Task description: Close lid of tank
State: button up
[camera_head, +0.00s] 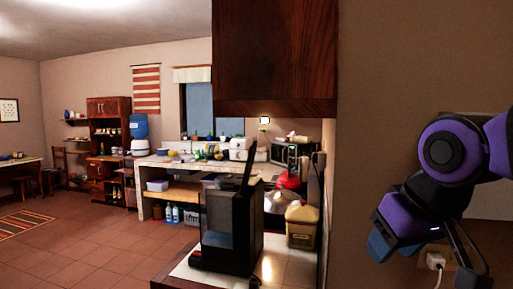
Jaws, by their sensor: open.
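A dark machine with a tank (230,228) stands on the light-topped counter in the lower middle of the head view. A thin dark lid (249,152) stands almost upright above its top, raised and open. The tank's inside is hidden from this angle. My gripper (425,262), purple and black, is at the far right in front of the wall. Its fingers are spread, with nothing seen between them. It is well apart from the machine and the lid, to their right.
A dark wooden cabinet (275,50) hangs above the counter (190,274). A yellow container (301,227) and a red kettle-like object (289,181) sit behind and right of the machine. A wall plug (435,260) is near my gripper.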

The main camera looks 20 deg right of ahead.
jog(key=w+m+t, duration=0.1)
jog(key=w, duration=0.2)
jog(key=w+r+m+t, duration=0.1)
jog(key=w, duration=0.3)
jog(key=w+d+m, duration=0.1)
jog(key=w+m, duration=0.1)
jog(key=w, duration=0.1)
jog(key=shift+w+r+t, duration=0.15)
jog(key=shift+r+t, duration=0.2)
jog(key=shift+t, duration=0.05)
grip_shut()
jog(key=m+t+y, duration=0.5)
jog(key=m+t, duration=0.6)
jog(key=m, duration=0.2)
send_near(253, 151)
jog(key=w+d, duration=0.2)
jog(key=w, duration=0.3)
jog(key=shift+w+a+r, duration=0.1)
jog(key=shift+a+r, duration=0.1)
jog(key=shift+a, duration=0.4)
jog(key=shift+w+a+r, duration=0.1)
jog(key=shift+a+r, duration=0.15)
jog(key=shift+a, duration=0.4)
jog(key=shift+w+a+r, duration=0.15)
jog(key=shift+w+a, duration=0.2)
jog(key=shift+a, duration=0.2)
